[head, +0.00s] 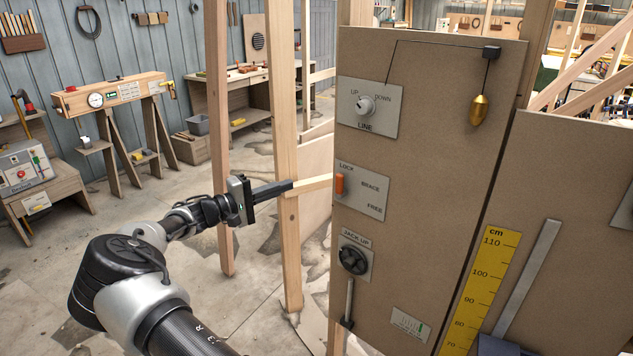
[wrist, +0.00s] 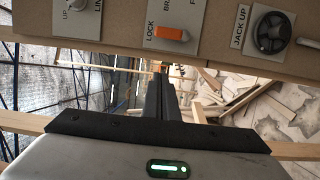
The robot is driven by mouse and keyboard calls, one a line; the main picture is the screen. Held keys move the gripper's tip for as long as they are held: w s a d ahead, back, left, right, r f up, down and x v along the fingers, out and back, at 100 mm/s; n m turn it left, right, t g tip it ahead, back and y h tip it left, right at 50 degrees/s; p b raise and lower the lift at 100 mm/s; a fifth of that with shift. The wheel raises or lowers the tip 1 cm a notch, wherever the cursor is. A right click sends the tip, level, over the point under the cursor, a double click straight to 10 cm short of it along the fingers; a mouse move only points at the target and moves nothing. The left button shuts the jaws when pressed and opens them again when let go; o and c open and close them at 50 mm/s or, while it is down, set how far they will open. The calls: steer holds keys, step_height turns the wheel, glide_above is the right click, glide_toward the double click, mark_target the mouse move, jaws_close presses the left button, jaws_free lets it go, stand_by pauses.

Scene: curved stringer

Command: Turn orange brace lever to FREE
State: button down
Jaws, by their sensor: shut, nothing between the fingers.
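The orange brace lever (head: 339,184) is on a grey plate (head: 372,208) marked LOCK, BRACE and FREE, on the brown panel. It stands upright in the head view, just below the word LOCK and left of BRACE; FREE is lower right. The lever also shows at the top of the wrist view (wrist: 172,34), beside LOCK. My gripper (head: 291,186) is shut and empty, left of the panel's edge and apart from the lever. In the wrist view its fingers (wrist: 161,78) point toward the panel, below the lever in the picture.
The LINE knob (head: 365,105) is above the brace plate and the black JACK UP wheel (head: 353,259) below it. A brass plumb bob (head: 479,110) hangs at the panel's upper right. Wooden posts (head: 285,150) stand behind my gripper. A yellow scale (head: 482,287) is at right.

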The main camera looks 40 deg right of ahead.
mark_target(341, 186)
steer(key=s+d+p, duration=0.3)
steer(key=d, duration=0.8)
steer(key=shift+s, duration=0.4)
